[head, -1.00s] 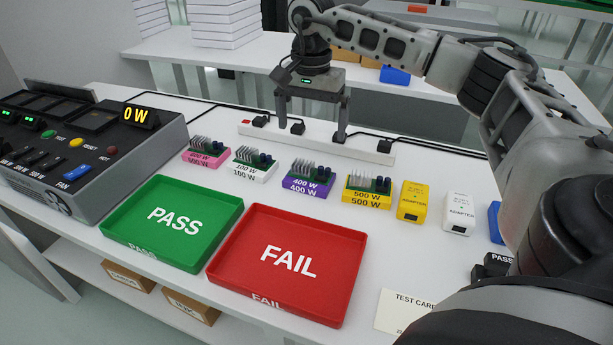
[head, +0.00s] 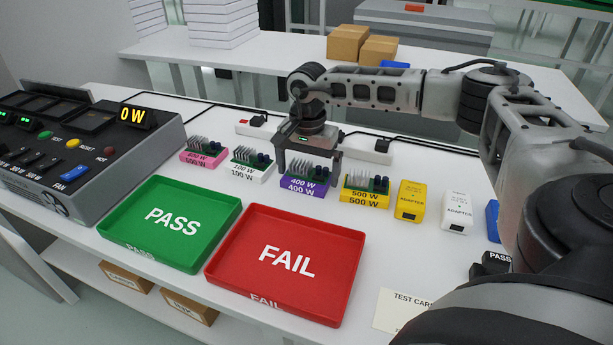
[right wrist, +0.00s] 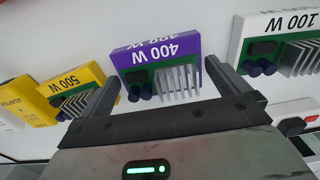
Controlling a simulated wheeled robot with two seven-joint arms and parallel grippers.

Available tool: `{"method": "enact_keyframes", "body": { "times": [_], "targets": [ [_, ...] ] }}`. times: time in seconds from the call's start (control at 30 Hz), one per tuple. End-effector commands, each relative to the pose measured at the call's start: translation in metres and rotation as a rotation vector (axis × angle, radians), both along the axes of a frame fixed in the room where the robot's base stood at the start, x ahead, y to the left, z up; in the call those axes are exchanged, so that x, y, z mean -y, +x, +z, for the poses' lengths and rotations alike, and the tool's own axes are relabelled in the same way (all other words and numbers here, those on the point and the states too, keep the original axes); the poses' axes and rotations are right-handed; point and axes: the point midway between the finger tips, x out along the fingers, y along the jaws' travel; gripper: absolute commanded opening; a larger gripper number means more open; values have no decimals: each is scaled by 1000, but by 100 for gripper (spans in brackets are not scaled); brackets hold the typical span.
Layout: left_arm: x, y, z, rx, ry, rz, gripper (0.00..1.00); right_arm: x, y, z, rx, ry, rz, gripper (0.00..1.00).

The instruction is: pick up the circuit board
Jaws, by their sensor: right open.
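Several circuit boards with silver fins stand in a row on coloured bases. The purple 400 W board (head: 305,185) is in the middle right of the row, with the yellow 500 W board (head: 366,189) to its right. The white 100 W board (head: 250,162) and a pink-based board (head: 204,152) are to its left. My right gripper (head: 308,166) is open and empty, just above and behind the 400 W board. In the right wrist view the purple board (right wrist: 158,52) lies between the two spread fingers (right wrist: 162,74). My left gripper is not in view.
A green PASS tray (head: 120,240) and a red FAIL tray (head: 230,278) lie in front. A test console (head: 70,175) showing 0 W stands left. Yellow (head: 410,201) and white (head: 457,212) adapters stand right. A power strip (head: 360,150) with cables runs behind the boards.

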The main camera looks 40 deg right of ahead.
Motion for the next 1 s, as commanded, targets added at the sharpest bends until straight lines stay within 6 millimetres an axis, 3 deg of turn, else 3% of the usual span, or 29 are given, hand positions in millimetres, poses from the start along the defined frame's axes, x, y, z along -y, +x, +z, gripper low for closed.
{"method": "enact_keyframes", "body": {
  "times": [0.1,0.23,0.67,0.87,1.0],
  "targets": [
    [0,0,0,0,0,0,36,0,0,0,0,0,0,97],
    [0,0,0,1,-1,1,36,0,0,0,-1,0,0,62],
    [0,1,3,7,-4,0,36,0,0,8,1,0,0,62],
    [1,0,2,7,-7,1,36,-1,0,35,5,1,1,62],
    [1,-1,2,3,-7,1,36,-19,-20,66,5,0,5,62]
  ]
}}
